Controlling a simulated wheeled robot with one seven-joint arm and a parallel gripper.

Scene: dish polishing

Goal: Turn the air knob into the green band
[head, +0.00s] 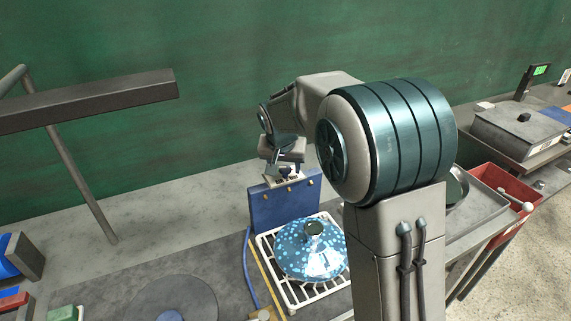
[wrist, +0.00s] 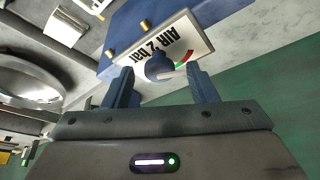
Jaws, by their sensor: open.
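The air knob (wrist: 158,67) is a dark blue round knob on a white plate (wrist: 196,40) marked "AIR 2 bar", which appears upside down in the wrist view. A small green band (wrist: 189,55) with red beside it lies right of the knob. I cannot tell exactly where the knob points. My gripper (wrist: 160,76) is open, with one finger on each side of the knob in the picture and visible gaps to both. In the head view my gripper (head: 283,162) is at the top of the blue panel (head: 285,208), and the knob is hard to make out.
A speckled blue dish (head: 300,262) sits on a white rack (head: 298,295) in front of the panel. A blue hose (head: 248,270) runs down the panel's left side. A dark lamp bar (head: 90,101) hangs at left. A red bin (head: 500,178) stands at right.

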